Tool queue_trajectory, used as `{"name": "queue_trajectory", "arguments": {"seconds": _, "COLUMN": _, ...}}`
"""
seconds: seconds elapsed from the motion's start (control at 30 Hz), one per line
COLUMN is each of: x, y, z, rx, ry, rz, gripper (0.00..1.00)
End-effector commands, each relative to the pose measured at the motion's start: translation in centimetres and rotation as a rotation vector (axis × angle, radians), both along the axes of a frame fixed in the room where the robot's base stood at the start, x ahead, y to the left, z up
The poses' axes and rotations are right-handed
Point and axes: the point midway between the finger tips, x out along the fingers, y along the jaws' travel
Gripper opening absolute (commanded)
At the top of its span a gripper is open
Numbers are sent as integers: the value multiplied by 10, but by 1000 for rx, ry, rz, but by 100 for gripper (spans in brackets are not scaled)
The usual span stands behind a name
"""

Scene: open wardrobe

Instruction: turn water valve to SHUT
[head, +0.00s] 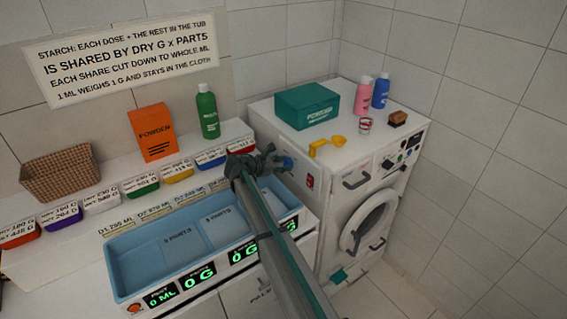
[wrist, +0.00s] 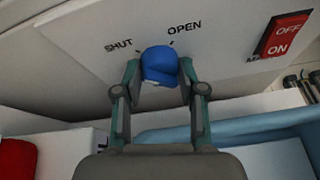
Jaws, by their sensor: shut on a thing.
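The water valve is a blue knob (wrist: 160,64) on a white panel in the wrist view. The word SHUT (wrist: 118,46) is printed at its upper left and OPEN (wrist: 185,27) at its upper right, each with a small tick. My gripper (wrist: 159,76) is shut on the knob, one finger on each side. I cannot tell clearly which mark the knob points to.
A red OFF/ON switch (wrist: 283,36) sits right of the valve. Below my arm is a blue tub (head: 125,258) with compartments. Several coloured bins stand along the shelf with an orange powder box (head: 153,132) and a green bottle (head: 208,112). A teal box (head: 307,106) is on the machine.

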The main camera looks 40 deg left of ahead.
Motion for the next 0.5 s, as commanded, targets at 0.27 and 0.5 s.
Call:
{"name": "queue_trajectory", "arguments": {"seconds": 0.27, "x": 0, "y": 1, "z": 1, "rx": -38, "ry": 9, "rz": 0, "gripper": 5}}
{"name": "queue_trajectory", "arguments": {"seconds": 0.5, "x": 0, "y": 1, "z": 0, "rx": -39, "ry": 9, "rz": 0, "gripper": 5}}
